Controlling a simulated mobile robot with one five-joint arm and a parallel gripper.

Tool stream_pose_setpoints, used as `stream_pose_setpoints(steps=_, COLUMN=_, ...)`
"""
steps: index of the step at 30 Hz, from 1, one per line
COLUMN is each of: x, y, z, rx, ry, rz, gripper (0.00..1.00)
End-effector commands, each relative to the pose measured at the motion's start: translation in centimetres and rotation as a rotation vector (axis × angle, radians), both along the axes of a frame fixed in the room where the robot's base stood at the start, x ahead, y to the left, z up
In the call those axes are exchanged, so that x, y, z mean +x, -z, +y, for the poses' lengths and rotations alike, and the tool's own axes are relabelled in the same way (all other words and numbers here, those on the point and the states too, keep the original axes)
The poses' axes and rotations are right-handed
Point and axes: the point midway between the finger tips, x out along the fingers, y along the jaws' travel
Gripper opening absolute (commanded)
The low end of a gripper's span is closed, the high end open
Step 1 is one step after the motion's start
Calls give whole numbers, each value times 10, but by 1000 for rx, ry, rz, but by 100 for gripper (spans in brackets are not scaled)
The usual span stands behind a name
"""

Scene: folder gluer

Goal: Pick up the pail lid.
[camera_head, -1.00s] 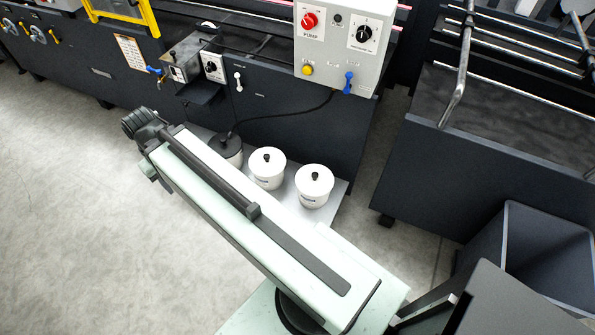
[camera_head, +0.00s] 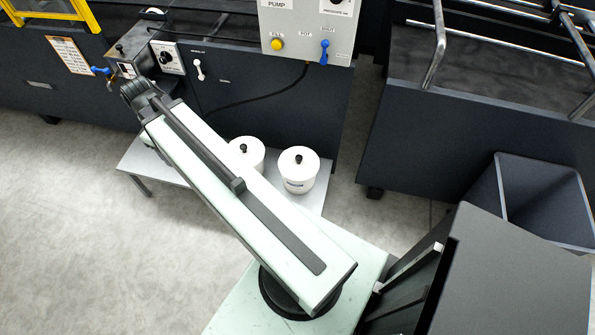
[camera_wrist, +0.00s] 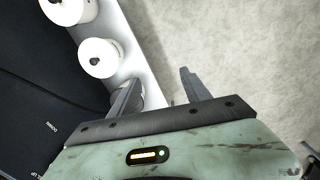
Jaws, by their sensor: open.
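Two white pails with white lids and black knobs stand on a low grey bench. In the head view one lid (camera_head: 299,158) is in full view at the right; the other lid (camera_head: 252,147) is partly covered by my arm. Both lids also show at the upper left of the wrist view, the nearer one (camera_wrist: 106,52) and the farther one (camera_wrist: 68,4) cut by the edge. My gripper (camera_wrist: 158,77) is open and empty, to the right of and apart from the nearer lid. A dark round thing (camera_wrist: 131,98) is partly hidden behind its left finger.
The low bench (camera_head: 312,200) stands against a dark machine (camera_head: 235,120). A grey control box (camera_head: 300,35) overhangs behind the pails, with a black cable running down. A dark open bin (camera_head: 540,195) is at the right. Pale floor (camera_head: 70,220) is clear at the left.

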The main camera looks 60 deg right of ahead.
Motion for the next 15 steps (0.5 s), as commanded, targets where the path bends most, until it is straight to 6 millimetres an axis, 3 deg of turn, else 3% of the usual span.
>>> stream_pose_setpoints(steps=1, x=-7, y=60, z=-50, rx=-8, ry=-18, rz=8, gripper=56)
stream_pose_setpoints(steps=6, x=-65, y=149, z=-201, rx=-22, ry=-166, rz=46, gripper=56)
stream_pose_setpoints(steps=9, x=-113, y=190, z=-271, rx=-22, ry=-245, rz=70, gripper=56)
stream_pose_setpoints(steps=12, x=-156, y=218, z=-321, rx=-16, ry=-308, rz=91, gripper=56)
stream_pose_setpoints(steps=15, x=-187, y=232, z=-348, rx=-11, ry=-351, rz=103, gripper=56)
